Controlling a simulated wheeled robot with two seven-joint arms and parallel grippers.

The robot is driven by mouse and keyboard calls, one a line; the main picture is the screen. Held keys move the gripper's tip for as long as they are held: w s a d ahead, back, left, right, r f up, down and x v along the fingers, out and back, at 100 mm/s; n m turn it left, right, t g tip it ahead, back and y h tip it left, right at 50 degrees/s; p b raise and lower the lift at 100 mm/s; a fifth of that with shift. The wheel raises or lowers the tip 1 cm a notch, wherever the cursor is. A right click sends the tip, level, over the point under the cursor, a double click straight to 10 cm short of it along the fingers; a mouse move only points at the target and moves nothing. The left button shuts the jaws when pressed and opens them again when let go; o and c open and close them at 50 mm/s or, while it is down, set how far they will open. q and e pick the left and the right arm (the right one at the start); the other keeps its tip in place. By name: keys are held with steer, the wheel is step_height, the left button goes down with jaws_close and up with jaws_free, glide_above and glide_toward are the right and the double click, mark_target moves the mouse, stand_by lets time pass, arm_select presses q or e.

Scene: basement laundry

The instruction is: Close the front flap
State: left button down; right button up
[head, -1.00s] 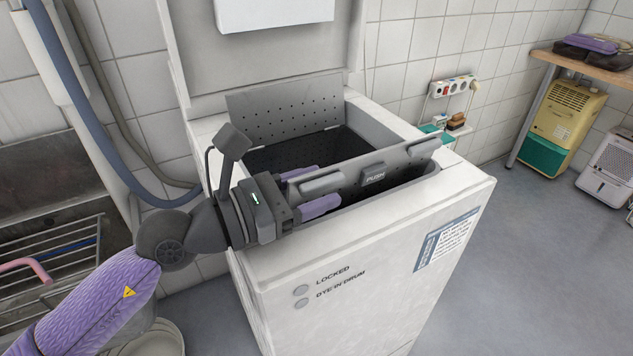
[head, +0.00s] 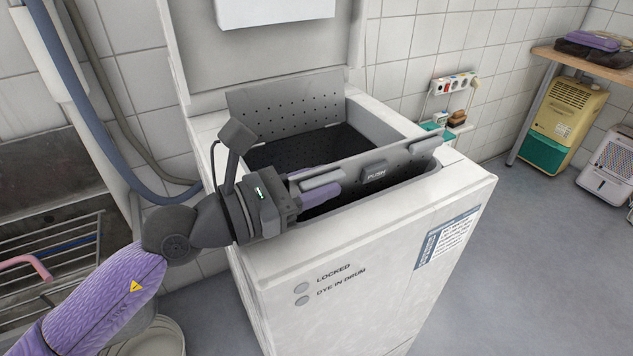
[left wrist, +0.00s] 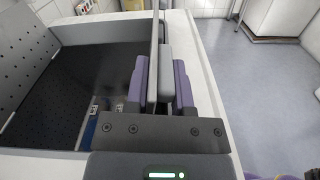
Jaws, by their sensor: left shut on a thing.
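The front flap (head: 408,158) is a long grey panel with a button marked PUSH (head: 376,173). It stands raised and tilted along the front of the top-loading washer's opening. My left gripper (head: 328,187) is shut on the flap's left part, at a grey raised pad. In the left wrist view the purple fingers lie on either side of the flap (left wrist: 155,42) and its pad. The perforated back flap (head: 284,112) stands open on the far side of the opening. My right gripper is in neither view.
The white washer (head: 350,275) has a raised lid (head: 255,62) behind the opening. A drying rack (head: 60,250) and hoses (head: 95,110) are at the left. A power strip (head: 455,84) hangs on the tiled wall.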

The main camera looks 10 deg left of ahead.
arm_select(q)
steer(key=shift+s+d+f, duration=0.1)
steer(key=shift+d+f, duration=0.05)
steer(key=shift+f, duration=0.05)
stand_by(0.8)
steer(key=shift+w+a+r+n, duration=0.15)
steer(key=shift+w+a+n, duration=0.05)
steer(key=shift+n, duration=0.3)
steer(key=shift+w+a+r+n+p, duration=0.25)
steer(key=shift+w+a+n+p, duration=0.25)
steer(key=shift+w+n+p, duration=0.3)
steer(key=shift+w+a+f+n+p, duration=0.2)
steer(key=shift+w+a+n, duration=0.45)
steer(key=shift+n, duration=0.45)
steer(key=shift+w+a+f+n+p, duration=0.1)
steer(key=shift+w+a+n+p, duration=0.15)
steer(key=shift+w+a+n, duration=0.5)
steer(key=shift+d+n, duration=0.25)
steer(key=shift+n, duration=0.2)
